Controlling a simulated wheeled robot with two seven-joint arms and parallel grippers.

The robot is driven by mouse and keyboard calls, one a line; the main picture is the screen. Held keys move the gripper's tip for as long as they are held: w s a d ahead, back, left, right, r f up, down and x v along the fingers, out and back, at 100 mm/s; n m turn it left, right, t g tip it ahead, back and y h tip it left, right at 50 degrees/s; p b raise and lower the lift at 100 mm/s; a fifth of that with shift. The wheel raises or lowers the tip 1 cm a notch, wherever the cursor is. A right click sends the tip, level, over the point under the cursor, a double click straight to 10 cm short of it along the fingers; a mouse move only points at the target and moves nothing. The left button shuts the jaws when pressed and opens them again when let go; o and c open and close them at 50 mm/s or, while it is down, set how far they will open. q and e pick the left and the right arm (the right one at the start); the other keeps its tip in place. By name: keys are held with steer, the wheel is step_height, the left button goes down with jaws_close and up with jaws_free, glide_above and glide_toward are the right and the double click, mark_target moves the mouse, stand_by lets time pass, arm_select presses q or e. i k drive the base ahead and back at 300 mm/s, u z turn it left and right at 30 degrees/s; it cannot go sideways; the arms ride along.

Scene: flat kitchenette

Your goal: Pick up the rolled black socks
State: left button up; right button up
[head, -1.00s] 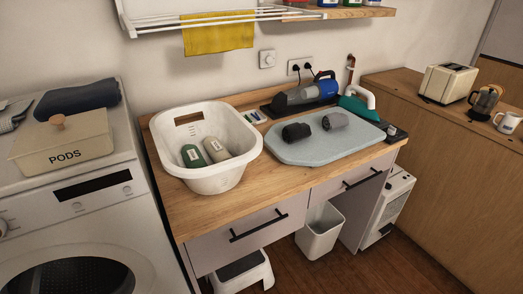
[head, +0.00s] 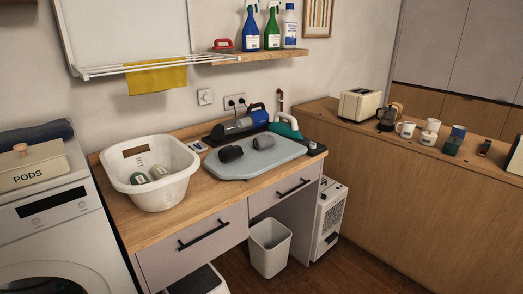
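Two dark rolled bundles lie side by side on the light grey-blue ironing pad (head: 232,172) on the wooden counter. The left one, the rolled black socks (head: 230,153), is the darker. The right one is a dark grey roll (head: 264,141). They look a small gap apart. Neither of my grippers shows in the head view.
A white basket (head: 167,203) with bottles stands left of the pad. A handheld vacuum (head: 238,124) and a teal-and-white iron (head: 285,125) stand behind it. A drying rack (head: 110,70) with a yellow cloth (head: 156,80) hangs above. Bare counter (head: 215,203) lies in front.

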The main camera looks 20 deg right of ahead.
mark_target(229, 154)
steer(key=z, duration=0.5)
steer(key=i, duration=1.55)
steer(key=u, duration=0.9)
